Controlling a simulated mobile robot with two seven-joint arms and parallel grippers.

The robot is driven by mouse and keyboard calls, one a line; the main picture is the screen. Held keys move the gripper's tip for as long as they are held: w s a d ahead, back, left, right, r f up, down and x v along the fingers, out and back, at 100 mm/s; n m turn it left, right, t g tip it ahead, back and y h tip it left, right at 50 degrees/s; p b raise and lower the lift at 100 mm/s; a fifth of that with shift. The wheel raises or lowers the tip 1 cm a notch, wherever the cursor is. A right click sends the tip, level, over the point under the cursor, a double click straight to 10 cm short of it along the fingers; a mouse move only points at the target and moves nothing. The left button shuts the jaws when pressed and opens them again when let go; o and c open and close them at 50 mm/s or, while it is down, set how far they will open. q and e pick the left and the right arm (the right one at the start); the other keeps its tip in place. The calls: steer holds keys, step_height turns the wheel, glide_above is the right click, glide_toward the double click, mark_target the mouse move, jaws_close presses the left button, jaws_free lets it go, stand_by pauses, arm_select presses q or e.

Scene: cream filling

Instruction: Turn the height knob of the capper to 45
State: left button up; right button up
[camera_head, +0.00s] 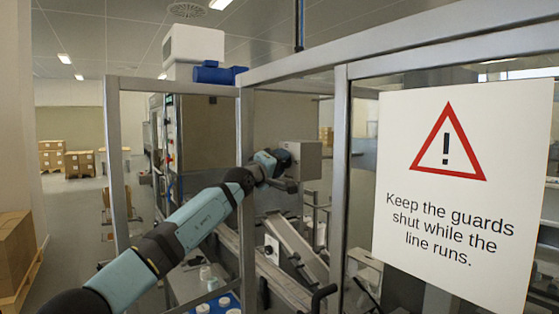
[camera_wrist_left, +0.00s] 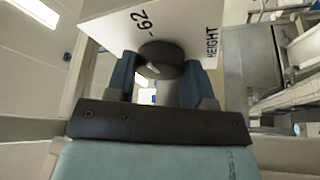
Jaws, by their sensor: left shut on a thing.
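The capper's height knob (camera_wrist_left: 162,52) is a dark round knob on a white panel (camera_wrist_left: 110,27) in the left wrist view. The panel reads "HEIGHT", and a "62" with a tick mark stands beside the knob. The blue fingers of my left gripper (camera_wrist_left: 160,68) are on both sides of the knob and shut on it. In the head view my left arm reaches in from the lower left, and the gripper (camera_head: 283,172) is at the grey capper box (camera_head: 304,160). The knob's pointer and other scale marks are not readable. My right gripper is not in view.
A metal guard frame (camera_head: 246,200) stands around the machine, and my left arm passes close to its post. A warning sign (camera_head: 460,180) hangs at the right. Conveyor rails (camera_head: 295,245) run below the arm. Cartons (camera_head: 80,163) stand far left.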

arm_select(q)
steer(key=shift+r+n+g+y, duration=0.1)
steer(key=shift+n+g+y, duration=0.35)
steer(key=shift+n, duration=1.1)
steer(key=shift+r+n+g+y, duration=0.1)
steer(key=shift+n+g+y, duration=0.3)
steer(key=shift+n, duration=1.15)
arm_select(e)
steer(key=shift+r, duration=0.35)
arm_select(q)
steer(key=o, duration=0.9)
steer(key=shift+o, duration=0.2)
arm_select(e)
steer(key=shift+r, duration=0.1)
